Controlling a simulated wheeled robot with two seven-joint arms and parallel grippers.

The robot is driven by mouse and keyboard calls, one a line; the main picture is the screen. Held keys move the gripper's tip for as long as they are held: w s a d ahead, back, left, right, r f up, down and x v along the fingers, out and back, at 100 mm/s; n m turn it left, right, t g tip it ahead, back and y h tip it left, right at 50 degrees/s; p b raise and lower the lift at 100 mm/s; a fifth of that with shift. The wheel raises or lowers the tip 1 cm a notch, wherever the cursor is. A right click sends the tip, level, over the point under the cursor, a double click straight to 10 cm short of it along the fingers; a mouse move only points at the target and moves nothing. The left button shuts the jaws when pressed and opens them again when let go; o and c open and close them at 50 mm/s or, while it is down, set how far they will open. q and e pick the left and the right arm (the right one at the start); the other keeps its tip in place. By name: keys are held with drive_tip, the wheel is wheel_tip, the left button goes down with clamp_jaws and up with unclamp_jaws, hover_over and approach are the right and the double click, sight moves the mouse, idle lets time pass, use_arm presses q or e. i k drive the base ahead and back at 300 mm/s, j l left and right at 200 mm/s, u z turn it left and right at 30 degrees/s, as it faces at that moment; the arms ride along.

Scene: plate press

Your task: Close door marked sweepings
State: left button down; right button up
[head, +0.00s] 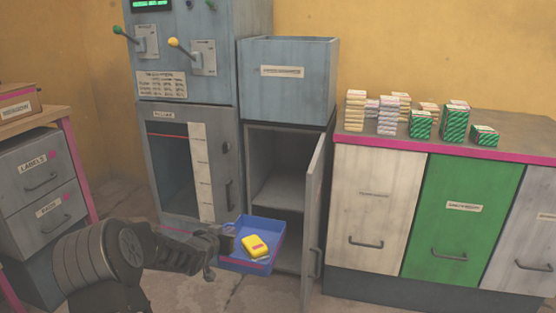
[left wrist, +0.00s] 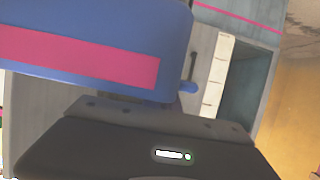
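A grey cabinet door (head: 317,220) hangs open on the right side of the low cabinet (head: 285,150) and swings out toward me. I see it nearly edge-on, with a handle on it; no sweepings label is readable. Inside are a shelf (head: 280,193) and a lower space. My left gripper (head: 221,236) is at the left rim of a blue tray (head: 238,264) and appears shut on it. The tray, holding a yellow object (head: 255,246), is in front of the cabinet opening. It fills the upper left of the left wrist view (left wrist: 90,25), hiding the fingertips. My right gripper is out of view.
A control cabinet (head: 180,80) with levers and a lower windowed door stands left of the opening. A blue-grey bin (head: 290,95) sits above it. A counter (head: 400,138) with stacked packs is right. Drawers (head: 40,160) stand far left.

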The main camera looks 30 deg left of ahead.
sight(314, 174)
drive_tip(key=i+j, duration=0.25)
drive_tip(key=i, duration=0.25)
drive_tip(key=i+j, duration=0.25)
drive_tip(key=i, duration=0.3)
drive_tip(key=i+j, duration=0.25)
drive_tip(key=i, duration=0.25)
